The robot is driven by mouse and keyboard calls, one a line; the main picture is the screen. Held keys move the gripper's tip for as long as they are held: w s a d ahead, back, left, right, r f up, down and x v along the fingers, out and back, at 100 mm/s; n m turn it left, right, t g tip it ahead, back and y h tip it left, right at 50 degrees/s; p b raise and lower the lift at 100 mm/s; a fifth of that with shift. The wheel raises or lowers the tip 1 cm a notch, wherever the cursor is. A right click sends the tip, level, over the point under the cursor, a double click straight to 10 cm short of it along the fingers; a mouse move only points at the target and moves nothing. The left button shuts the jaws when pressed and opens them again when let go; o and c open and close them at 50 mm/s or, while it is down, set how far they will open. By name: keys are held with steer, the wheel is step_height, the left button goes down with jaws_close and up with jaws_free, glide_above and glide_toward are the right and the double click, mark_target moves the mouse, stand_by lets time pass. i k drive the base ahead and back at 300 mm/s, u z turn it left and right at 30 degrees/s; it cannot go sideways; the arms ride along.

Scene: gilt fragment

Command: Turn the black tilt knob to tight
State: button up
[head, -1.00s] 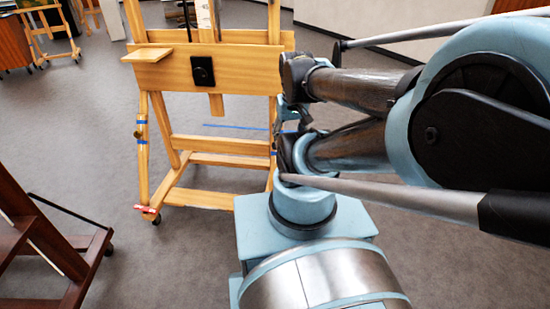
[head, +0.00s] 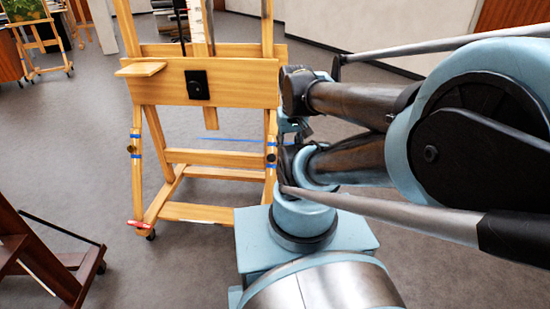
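The wooden easel (head: 222,92) stands upright left of my arm. A small black knob (head: 270,158) sits on its right side brace, between two bands of blue tape, just left of my arm links. A similar small knob (head: 132,149), dark or brassy, sits between blue tape bands on the left brace. The pictures are too small to show which way either knob is turned. My gripper cannot be made out clearly; my arm links cover the area right of the easel. No contact with a knob is visible.
A black plate (head: 197,84) is on the easel's crossboard, with a small wooden shelf (head: 141,69) at its left. A dark wooden frame (head: 45,262) stands at the lower left. Another easel (head: 40,45) is at the back left. Grey floor lies clear between them.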

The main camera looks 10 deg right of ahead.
mark_target(270, 157)
steer(key=z, duration=0.8)
steer(key=k, duration=1.5)
steer(key=u, duration=1.35)
steer(key=i, duration=1)
steer(key=z, duration=0.1)
